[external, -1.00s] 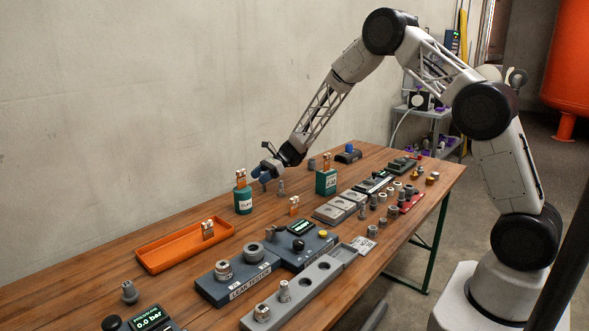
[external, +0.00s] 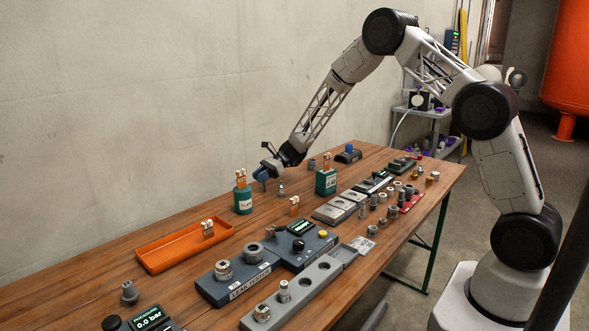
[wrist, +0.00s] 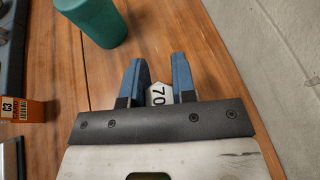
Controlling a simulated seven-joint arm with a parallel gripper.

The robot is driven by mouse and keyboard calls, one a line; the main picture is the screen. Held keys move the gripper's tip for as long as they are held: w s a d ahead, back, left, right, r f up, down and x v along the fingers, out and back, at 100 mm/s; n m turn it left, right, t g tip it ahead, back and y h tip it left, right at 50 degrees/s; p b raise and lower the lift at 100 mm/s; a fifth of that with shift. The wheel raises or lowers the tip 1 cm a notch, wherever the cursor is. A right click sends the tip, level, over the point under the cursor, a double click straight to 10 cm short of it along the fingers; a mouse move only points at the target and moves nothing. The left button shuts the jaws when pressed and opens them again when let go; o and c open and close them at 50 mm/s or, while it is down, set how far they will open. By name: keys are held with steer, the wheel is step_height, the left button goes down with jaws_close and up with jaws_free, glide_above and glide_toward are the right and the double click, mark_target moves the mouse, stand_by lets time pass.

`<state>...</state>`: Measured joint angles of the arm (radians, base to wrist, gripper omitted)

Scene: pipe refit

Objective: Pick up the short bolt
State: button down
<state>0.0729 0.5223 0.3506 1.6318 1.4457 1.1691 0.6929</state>
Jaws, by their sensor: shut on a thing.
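My gripper (wrist: 159,72) is low over the table, its two blue fingers on either side of a pale hexagonal head marked 70, which appears to be the short bolt (wrist: 159,94). The fingers are shut on it. In the external view my gripper (external: 262,176) is near the wall side of the table, between the two green containers.
A green container (external: 243,200) stands close to the left of my gripper, and another (external: 326,182) stands to the right. An orange card (wrist: 22,110) is nearby. An orange tray (external: 172,250) lies left. Grey fixtures and loose fittings fill the near side of the table.

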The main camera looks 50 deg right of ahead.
step_height(320, 180, up, 10)
stand_by(0.9)
stand_by(0.6)
